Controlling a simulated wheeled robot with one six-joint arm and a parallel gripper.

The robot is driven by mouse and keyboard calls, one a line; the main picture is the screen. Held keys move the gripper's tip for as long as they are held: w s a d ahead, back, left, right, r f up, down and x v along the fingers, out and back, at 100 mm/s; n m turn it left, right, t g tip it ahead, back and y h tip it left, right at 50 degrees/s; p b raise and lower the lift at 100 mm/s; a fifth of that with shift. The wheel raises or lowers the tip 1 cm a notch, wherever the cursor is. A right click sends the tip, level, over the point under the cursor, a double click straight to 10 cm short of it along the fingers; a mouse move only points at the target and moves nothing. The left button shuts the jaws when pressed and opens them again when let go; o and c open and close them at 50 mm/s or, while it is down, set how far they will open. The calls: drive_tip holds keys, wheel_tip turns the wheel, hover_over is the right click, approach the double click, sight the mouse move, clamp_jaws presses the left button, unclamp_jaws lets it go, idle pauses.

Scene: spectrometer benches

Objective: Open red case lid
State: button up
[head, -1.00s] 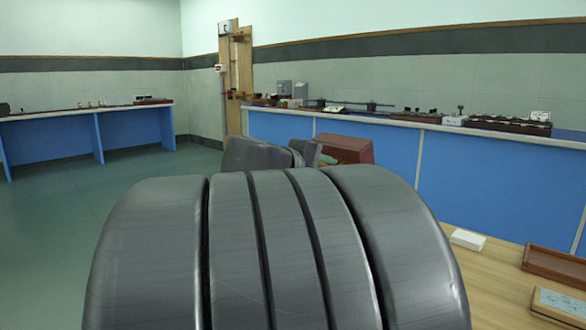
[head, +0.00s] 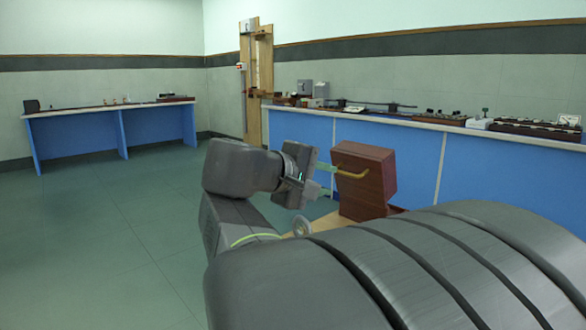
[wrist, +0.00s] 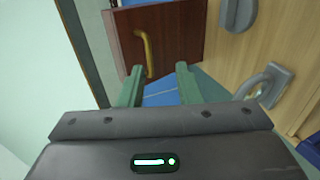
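The red case (head: 378,178) is a dark red-brown box at the right of my arm in the head view, with a curved brass handle (head: 353,175) on the side facing my gripper. My gripper (head: 331,180) has its green fingers pointing at that side. In the wrist view, the fingers of my gripper (wrist: 160,70) are apart with nothing between them. The brass handle (wrist: 147,52) stands just beyond the left fingertip on the red case (wrist: 180,35). I cannot tell whether the lid is shut.
A wooden surface (wrist: 262,30) with grey metal fittings lies right of the case in the wrist view. A long blue bench (head: 470,175) with instruments runs along the back wall. Another blue bench (head: 80,140) stands at the far left. The green floor (head: 110,230) there is clear.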

sight(359, 177)
drive_tip(key=p+v, duration=0.1)
drive_tip(key=v, duration=0.5)
drive_tip(key=shift+p, duration=0.35)
drive_tip(key=b+x, duration=0.3)
drive_tip(key=x, duration=0.8)
drive_tip(key=shift+b, duration=0.35)
